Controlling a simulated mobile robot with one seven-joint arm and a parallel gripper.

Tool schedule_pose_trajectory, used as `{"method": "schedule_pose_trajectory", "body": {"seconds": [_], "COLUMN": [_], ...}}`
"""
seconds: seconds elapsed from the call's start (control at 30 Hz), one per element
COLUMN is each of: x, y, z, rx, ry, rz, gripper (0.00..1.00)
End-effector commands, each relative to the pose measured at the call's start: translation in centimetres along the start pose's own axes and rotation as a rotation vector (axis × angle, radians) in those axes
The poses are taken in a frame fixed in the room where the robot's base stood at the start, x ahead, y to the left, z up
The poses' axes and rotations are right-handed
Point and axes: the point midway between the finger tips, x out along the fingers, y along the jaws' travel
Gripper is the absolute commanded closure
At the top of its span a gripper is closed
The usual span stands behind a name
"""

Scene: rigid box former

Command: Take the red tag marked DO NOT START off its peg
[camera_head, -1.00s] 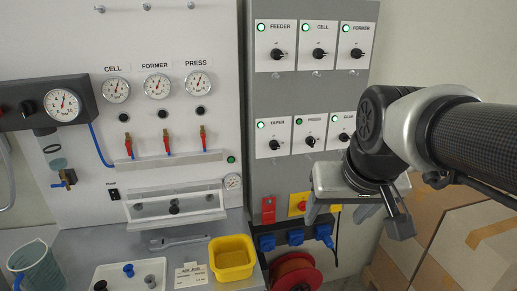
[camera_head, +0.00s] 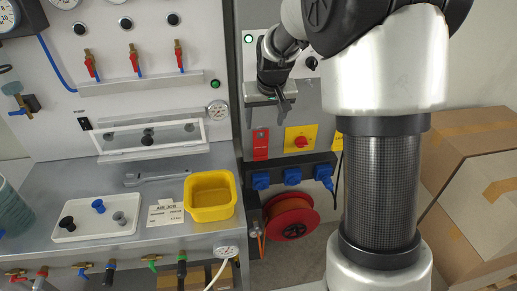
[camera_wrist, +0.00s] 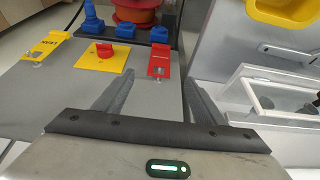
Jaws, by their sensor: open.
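The red tag (camera_head: 261,144) hangs on the grey panel, left of a yellow plate with a red rotary switch (camera_head: 300,139). In the wrist view the red tag (camera_wrist: 160,60) is ahead of the fingers, with a small pale peg at its near end. Its lettering is too small to read. My gripper (camera_head: 268,108) is in front of the panel, just above the tag in the head view. In the wrist view my gripper (camera_wrist: 157,80) has its two fingers wide apart, with nothing between them. The tag lines up with the gap and appears untouched.
A yellow tag (camera_wrist: 40,48) hangs beyond the switch plate. Blue sockets (camera_head: 292,176) and a red reel (camera_head: 291,217) are below the red tag. The bench with a yellow bin (camera_head: 228,198) is at left. Cardboard boxes (camera_head: 470,170) stand at right.

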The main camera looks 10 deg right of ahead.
Motion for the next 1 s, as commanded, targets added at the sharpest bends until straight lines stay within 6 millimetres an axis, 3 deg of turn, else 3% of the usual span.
{"method": "schedule_pose_trajectory", "body": {"seconds": [0.03,0.2,0.47,0.8,1.0], "x": [1.4,4.7,6.6,11.1,11.6], "y": [0.0,0.0,0.0,0.0,0.0], "z": [0.1,0.1,-0.1,-1.2,-1.3], "rx": [0.0,0.0,0.0,0.0,0.0], "ry": [-0.004,-0.003,0.001,-0.001,0.001], "rz": [0.0,0.0,-0.001,0.0,0.0], "gripper": [0.36,0.36,0.36,0.36,0.36]}}
